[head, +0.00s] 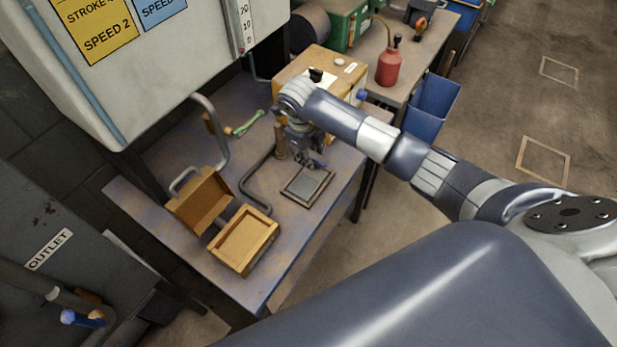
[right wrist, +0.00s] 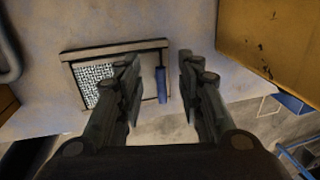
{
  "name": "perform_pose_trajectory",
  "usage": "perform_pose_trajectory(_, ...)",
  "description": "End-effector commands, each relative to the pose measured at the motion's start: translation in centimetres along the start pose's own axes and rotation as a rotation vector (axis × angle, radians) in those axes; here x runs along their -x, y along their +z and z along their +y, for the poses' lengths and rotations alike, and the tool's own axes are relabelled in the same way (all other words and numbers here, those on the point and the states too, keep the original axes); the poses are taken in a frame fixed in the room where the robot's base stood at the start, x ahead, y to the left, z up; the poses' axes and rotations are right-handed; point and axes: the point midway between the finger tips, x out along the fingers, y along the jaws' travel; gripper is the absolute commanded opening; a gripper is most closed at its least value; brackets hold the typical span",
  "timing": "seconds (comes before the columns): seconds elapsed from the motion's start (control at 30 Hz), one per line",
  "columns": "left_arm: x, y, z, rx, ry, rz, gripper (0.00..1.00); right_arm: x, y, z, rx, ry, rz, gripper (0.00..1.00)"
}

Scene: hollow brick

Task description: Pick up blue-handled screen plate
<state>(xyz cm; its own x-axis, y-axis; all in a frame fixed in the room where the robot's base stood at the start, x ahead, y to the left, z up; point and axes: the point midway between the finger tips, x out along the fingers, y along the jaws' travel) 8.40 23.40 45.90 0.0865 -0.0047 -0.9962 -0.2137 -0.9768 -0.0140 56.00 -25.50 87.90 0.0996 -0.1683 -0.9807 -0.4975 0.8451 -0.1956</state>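The screen plate (head: 306,187) lies flat on the worktable, a dark frame around a grey mesh. In the right wrist view its mesh (right wrist: 93,82) shows left of my fingers, and its blue handle (right wrist: 161,86) is at the frame's right end. My right gripper (head: 310,157) is over the plate's far end, pointing down. I cannot tell how far above the handle the fingers are. My left gripper is not in view.
The worktable (head: 150,201) carries an open wooden box (head: 243,240) left of the plate, a bent grey pipe (head: 258,188), a green-handled tool (head: 248,124) and a yellow-brown box (head: 338,72) behind my right wrist. A large machine housing (head: 180,60) overhangs the back left.

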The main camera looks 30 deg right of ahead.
Motion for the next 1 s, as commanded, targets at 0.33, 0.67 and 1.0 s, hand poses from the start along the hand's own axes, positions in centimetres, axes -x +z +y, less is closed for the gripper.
perform_pose_trajectory(0.33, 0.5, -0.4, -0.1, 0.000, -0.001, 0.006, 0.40, -1.9, 0.0, 0.0, 0.000, 0.000, 0.000, 0.34)
perform_pose_trajectory(0.67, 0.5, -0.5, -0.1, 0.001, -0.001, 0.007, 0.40, -1.9, -0.1, 0.1, 0.000, 0.000, 0.000, 0.00)
perform_pose_trajectory(1.0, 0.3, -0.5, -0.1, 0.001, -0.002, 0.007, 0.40, -1.7, -0.1, 0.0, 0.000, -0.001, 0.000, 0.00)
